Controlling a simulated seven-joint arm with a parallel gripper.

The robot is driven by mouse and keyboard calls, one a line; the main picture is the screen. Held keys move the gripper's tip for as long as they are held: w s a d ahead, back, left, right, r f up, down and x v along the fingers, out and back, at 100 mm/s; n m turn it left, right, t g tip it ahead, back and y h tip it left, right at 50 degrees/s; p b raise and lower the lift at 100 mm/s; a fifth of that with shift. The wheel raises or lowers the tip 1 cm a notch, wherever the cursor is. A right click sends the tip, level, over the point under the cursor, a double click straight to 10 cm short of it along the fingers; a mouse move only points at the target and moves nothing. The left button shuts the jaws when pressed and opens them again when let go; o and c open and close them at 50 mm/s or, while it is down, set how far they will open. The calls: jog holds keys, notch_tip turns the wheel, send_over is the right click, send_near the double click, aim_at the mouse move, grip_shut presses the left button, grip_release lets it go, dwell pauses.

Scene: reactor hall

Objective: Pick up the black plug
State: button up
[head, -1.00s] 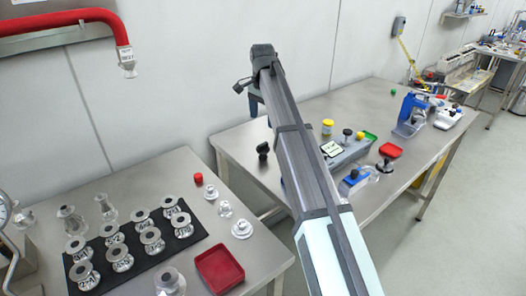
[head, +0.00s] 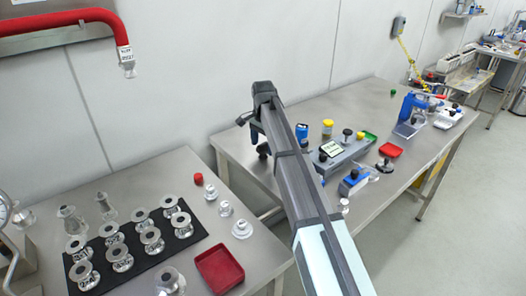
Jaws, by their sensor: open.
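A small black plug (head: 263,151) stands on the right-hand steel table, near its left end and back edge. It looks dark with a knob-like top, and its upper part is partly hidden by my gripper. My gripper (head: 256,137) is open and hangs from the end of my arm, just above the plug in the picture. The fingers are small and dark here, so I cannot tell whether they touch the plug.
The left table holds flanged metal pieces on a black mat (head: 187,240) and a red bin (head: 219,270). A gap separates the tables.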

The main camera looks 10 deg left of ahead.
jog(key=shift+f, duration=0.4)
jog(key=shift+c, duration=0.4)
jog(key=c, duration=1.1)
